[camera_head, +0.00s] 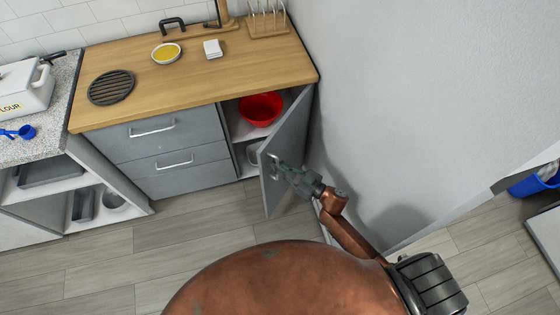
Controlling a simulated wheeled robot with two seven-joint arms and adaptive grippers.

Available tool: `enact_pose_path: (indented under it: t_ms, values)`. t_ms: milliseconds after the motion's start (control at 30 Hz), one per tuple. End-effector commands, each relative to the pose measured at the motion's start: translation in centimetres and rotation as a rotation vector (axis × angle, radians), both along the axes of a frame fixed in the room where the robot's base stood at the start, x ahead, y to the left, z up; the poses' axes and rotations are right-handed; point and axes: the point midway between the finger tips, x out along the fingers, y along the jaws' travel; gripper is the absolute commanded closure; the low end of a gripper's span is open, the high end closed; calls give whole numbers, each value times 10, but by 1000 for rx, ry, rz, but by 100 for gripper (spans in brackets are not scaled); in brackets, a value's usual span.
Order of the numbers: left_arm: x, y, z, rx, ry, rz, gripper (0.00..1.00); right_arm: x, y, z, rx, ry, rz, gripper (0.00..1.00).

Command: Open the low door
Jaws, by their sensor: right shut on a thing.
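The low door (289,135) is a grey cabinet door at the right end of the wooden-topped counter. It stands partly open, hinged on its right side and swung out towards me. My right gripper (277,162) is at the door's free edge and shut on its handle, which is mostly hidden by the fingers. Inside the cabinet a red bowl (260,107) sits on the upper shelf, and a pale container (254,155) shows partly on the lower one. My left gripper is out of the picture.
Two closed drawers (158,152) are left of the open cabinet. The counter top (190,85) holds a yellow-filled bowl (166,53) and a round black trivet (111,88). A white wall (400,90) stands close on the right. The wooden floor (190,230) in front is clear.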

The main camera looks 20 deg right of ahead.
Motion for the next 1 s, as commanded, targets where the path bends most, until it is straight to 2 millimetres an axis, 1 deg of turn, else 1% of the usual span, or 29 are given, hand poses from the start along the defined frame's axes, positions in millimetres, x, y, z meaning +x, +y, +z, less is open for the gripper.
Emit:
enact_pose_path:
  t_ms: [433, 467, 700, 1000]
  values:
    - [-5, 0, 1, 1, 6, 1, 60, -2, 0, 0, 0, 0, 4, 100]
    - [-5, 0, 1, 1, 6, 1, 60, -2, 0, 0, 0, 0, 4, 90]
    - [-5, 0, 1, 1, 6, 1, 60, -2, 0, 0, 0, 0, 4, 73]
    - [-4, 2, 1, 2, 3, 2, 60, -3, -1, 0, -1, 1, 4, 73]
